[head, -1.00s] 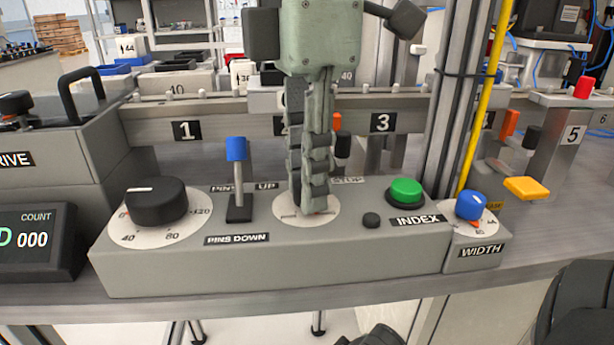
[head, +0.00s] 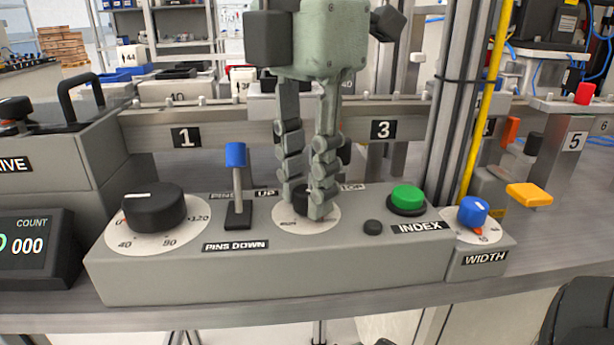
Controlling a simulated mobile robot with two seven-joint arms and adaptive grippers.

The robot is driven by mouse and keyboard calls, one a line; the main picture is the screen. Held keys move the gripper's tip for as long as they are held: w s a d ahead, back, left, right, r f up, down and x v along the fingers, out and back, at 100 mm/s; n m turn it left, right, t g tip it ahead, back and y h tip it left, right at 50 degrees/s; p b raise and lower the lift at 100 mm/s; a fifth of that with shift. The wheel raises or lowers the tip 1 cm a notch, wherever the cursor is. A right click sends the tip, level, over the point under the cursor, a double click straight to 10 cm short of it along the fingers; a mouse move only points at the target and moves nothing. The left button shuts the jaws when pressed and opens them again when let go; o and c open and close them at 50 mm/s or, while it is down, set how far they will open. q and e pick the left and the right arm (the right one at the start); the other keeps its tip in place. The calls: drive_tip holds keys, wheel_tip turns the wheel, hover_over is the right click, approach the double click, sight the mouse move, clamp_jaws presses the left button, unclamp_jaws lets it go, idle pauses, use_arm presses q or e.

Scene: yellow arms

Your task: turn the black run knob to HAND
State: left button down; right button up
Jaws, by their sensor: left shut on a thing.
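The black run knob (head: 301,203) sits on a round white dial plate (head: 325,222) in the middle of the grey control box. My left gripper (head: 304,205) points straight down over it, with its two fingers on either side of the knob and shut on it. The fingers cover much of the knob and dial, so the knob's pointer and the HAND mark cannot be read. Part of the lettering behind the dial (head: 352,187) shows beside the fingers. My right gripper is not in view.
A blue WIDTH knob (head: 473,212) is at the right. A conveyor rail (head: 225,128) runs close behind.

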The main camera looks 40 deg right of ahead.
sight(307, 190)
use_arm(q)
drive_tip(key=c, duration=1.3)
unclamp_jaws()
wheel_tip(307, 190, up, 12)
drive_tip(key=shift+r, duration=0.1)
